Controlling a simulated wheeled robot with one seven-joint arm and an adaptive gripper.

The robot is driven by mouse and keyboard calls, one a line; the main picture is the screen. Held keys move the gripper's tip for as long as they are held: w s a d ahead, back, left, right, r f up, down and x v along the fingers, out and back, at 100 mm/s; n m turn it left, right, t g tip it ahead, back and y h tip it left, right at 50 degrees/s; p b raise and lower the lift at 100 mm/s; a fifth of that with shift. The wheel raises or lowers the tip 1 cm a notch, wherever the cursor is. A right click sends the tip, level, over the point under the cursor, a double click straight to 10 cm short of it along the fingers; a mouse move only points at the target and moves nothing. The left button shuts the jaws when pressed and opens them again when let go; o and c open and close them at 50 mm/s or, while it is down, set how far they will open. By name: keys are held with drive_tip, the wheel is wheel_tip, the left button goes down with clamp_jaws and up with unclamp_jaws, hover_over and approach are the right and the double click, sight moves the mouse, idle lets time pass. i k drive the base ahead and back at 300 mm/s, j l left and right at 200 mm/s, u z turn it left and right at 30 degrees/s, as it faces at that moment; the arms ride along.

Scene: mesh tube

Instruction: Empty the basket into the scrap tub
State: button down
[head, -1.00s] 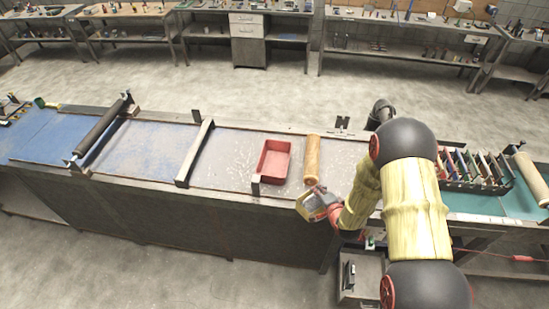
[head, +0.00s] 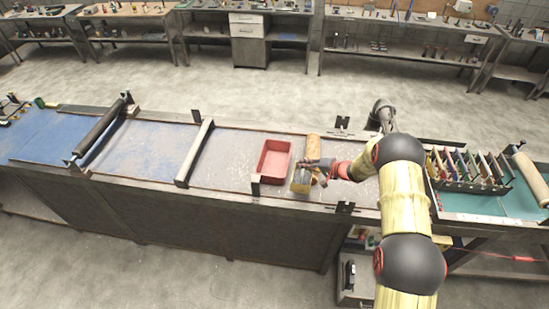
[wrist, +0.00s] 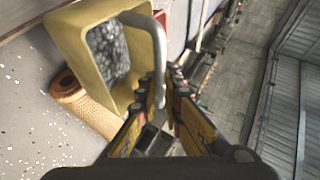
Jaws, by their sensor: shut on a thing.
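My gripper (head: 318,172) is shut on the grey handle of a yellow basket (head: 301,186). In the wrist view the handle runs between my fingers (wrist: 160,92), and the yellow basket (wrist: 128,92) holds a grey, lumpy load. The basket looks tilted in the wrist view, though that camera is itself turned. A red tub (head: 263,162), which I take for the scrap tub, stands on the bench just left of the basket. The basket is apart from the tub and not over it. The tub's floor looks bare from here.
A tan mesh tube (head: 313,142) lies on the bench behind the basket, partly hidden; it also shows in the wrist view (wrist: 67,88). A small dark post (head: 255,187) stands at the tub's front corner. A rack of upright pieces (head: 465,168) is at right.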

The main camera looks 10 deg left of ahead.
sight(272, 164)
drive_tip(key=i+j, duration=0.25)
drive_tip(key=i, duration=0.2)
drive_tip(key=i+j, duration=0.3)
drive_tip(key=i, duration=0.2)
